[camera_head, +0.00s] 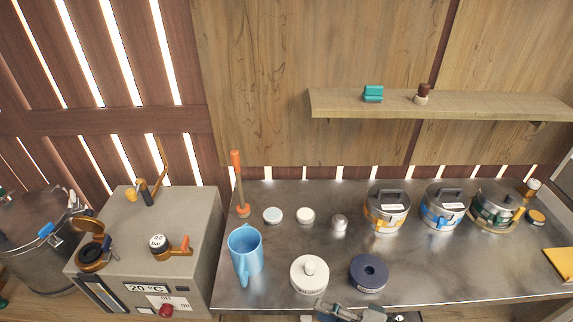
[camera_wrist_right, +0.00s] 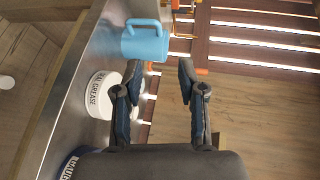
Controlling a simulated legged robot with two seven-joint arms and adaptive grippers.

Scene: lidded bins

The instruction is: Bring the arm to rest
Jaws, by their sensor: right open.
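My right gripper (camera_head: 345,314) shows only in part at the bottom edge of the head view, in front of the table's front edge. In the right wrist view the right gripper (camera_wrist_right: 160,72) is open, with nothing between its two dark fingers. My left gripper is in neither view.
The metal table (camera_head: 450,268) bears a blue mug (camera_head: 245,252), a white tub (camera_head: 309,274), a dark blue tub (camera_head: 368,272) and several lidded pots, one of them orange-banded (camera_head: 386,212). In the wrist view the mug (camera_wrist_right: 146,42) and white tub (camera_wrist_right: 100,95) lie left of the fingers.

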